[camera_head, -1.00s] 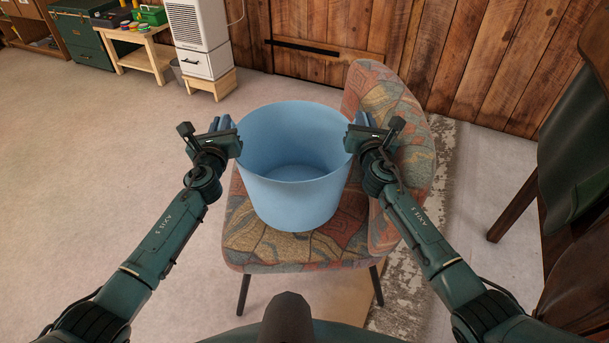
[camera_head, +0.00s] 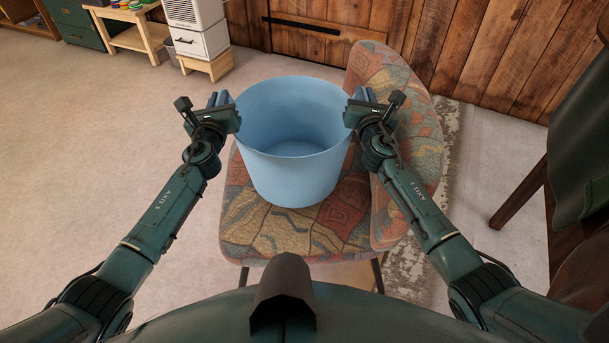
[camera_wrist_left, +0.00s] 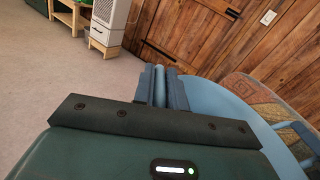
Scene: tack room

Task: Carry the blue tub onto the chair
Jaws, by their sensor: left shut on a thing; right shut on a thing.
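The blue tub (camera_head: 292,170) is upright and looks empty, held between my two grippers over the seat of the patterned chair (camera_head: 290,235). I cannot tell whether its base touches the seat. My left gripper (camera_head: 222,105) is shut on the tub's left side near the rim. My right gripper (camera_head: 362,100) is shut on its right side near the rim. In the left wrist view the left fingers (camera_wrist_left: 162,88) are at the tub wall, and the tub's rim (camera_wrist_left: 225,100) curves away to the right.
The chair's backrest (camera_head: 400,130) rises at the right, close to my right gripper. A dark chair (camera_head: 575,150) stands further right. A white unit on a wooden stand (camera_head: 205,68) and a small wooden table (camera_head: 130,38) are at the back left. The floor at left is clear.

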